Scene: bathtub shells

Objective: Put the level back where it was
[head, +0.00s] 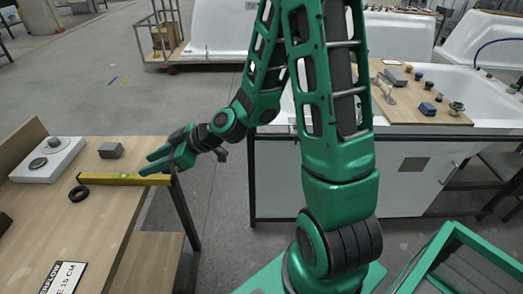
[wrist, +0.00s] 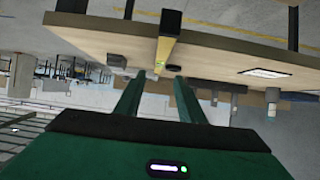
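In the wrist view the level (wrist: 167,45) points end-on towards me. My gripper (head: 147,164) is at the level's right end, with one finger overlapping it in the head view. In the wrist view my gripper (wrist: 158,78) has its fingers wide apart, with the level's near end in line with the gap. Whether the fingers touch the level cannot be told.
The wooden table (head: 150,210) also bears a black ring (head: 79,194) touching or close to the level's left end, a grey block (head: 111,150), a white plate with round parts (head: 48,160) and a printed sign (head: 64,278). A board (head: 400,108) with several fittings lies across a white tub at right.

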